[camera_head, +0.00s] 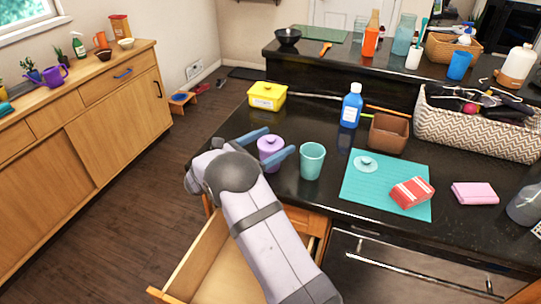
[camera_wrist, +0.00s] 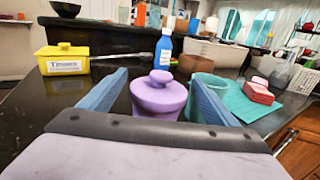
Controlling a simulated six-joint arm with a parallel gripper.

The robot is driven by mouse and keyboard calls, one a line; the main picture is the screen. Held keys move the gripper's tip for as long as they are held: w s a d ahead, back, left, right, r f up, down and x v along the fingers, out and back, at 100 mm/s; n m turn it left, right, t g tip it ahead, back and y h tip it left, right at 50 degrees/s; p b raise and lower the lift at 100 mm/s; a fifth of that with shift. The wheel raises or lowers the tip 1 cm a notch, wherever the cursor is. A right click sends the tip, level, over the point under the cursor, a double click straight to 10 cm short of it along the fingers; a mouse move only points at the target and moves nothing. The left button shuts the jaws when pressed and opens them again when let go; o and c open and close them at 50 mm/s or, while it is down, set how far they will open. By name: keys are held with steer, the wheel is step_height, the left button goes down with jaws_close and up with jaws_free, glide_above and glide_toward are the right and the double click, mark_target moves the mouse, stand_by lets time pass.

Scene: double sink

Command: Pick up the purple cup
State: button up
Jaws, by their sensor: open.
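The purple cup (camera_head: 271,152) stands upright on the black counter near its left front edge. It has a lid with a round knob on top. My gripper (camera_head: 270,143) is open, with one blue finger on each side of the cup. In the wrist view the purple cup (camera_wrist: 159,95) stands between the two spread fingers of my gripper (camera_wrist: 158,92), with a gap on each side. Its lower part is hidden behind my gripper's body there.
A teal cup (camera_head: 312,160) stands close to the right finger. A yellow box (camera_head: 267,96) is behind to the left, and a blue bottle (camera_head: 351,105) is behind to the right. An open drawer (camera_head: 215,262) lies below my arm.

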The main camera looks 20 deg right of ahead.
mark_target(280, 138)
steer(key=shift+p+x, duration=0.5)
steer(key=shift+x, duration=1.3)
steer(key=shift+c, duration=0.4)
steer(key=c, duration=1.3)
steer(key=shift+c, duration=0.2)
steer(key=shift+r, duration=0.1)
step_height(280, 138, up, 10)
steer(key=b, duration=0.2)
